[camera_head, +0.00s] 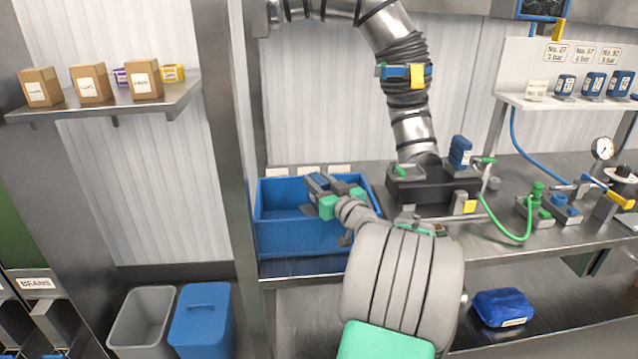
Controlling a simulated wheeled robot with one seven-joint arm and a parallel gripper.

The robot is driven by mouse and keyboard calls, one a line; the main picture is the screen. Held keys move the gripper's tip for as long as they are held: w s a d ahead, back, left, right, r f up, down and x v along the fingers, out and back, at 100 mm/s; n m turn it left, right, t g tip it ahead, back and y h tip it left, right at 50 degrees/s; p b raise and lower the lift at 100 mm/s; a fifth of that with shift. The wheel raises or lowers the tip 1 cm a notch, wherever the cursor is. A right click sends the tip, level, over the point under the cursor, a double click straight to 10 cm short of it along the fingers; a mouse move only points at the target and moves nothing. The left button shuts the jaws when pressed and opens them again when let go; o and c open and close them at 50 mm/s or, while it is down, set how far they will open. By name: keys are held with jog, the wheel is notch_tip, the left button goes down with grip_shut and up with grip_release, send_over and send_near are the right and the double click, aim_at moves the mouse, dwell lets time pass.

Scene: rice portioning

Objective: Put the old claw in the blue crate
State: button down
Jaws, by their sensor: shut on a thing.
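The blue crate (300,238) stands open on the metal bench at the centre. My gripper (341,200), with green fingers, is over the crate's right part, reaching in from the front right. It is shut on a small blue and dark grey piece, which I take for the old claw (318,183). The claw is above the crate's opening, near the back rim. My fingers hide part of it, and its lower end is hard to make out. My arm covers the crate's right front corner. The visible left part of the crate's inside looks empty.
A black dock (430,188) with a blue unit (460,152) stands right of the crate, under a ribbed metal duct (385,35). A green hose (515,236) loops over the bench. A metal post (228,150) rises at the left. A rack (555,103) holds several blue pieces.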

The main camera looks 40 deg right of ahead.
jog(key=shift+f+b, duration=0.3)
jog(key=shift+b, duration=0.2)
jog(key=c, duration=1)
grip_release()
jog(key=r+p, duration=0.1)
jog(key=p, duration=0.1)
jog(key=shift+s+r+p, duration=0.15)
jog(key=shift+r+p, duration=0.2)
jog(key=shift+r, duration=0.05)
jog(key=v, duration=0.3)
jog(key=b+v, duration=0.1)
jog(key=v, duration=0.3)
jog(key=b+v, duration=0.1)
jog(key=v, duration=0.2)
jog(key=shift+s+f, duration=0.35)
jog(key=shift+s+a, duration=0.2)
jog(key=shift+s, duration=0.3)
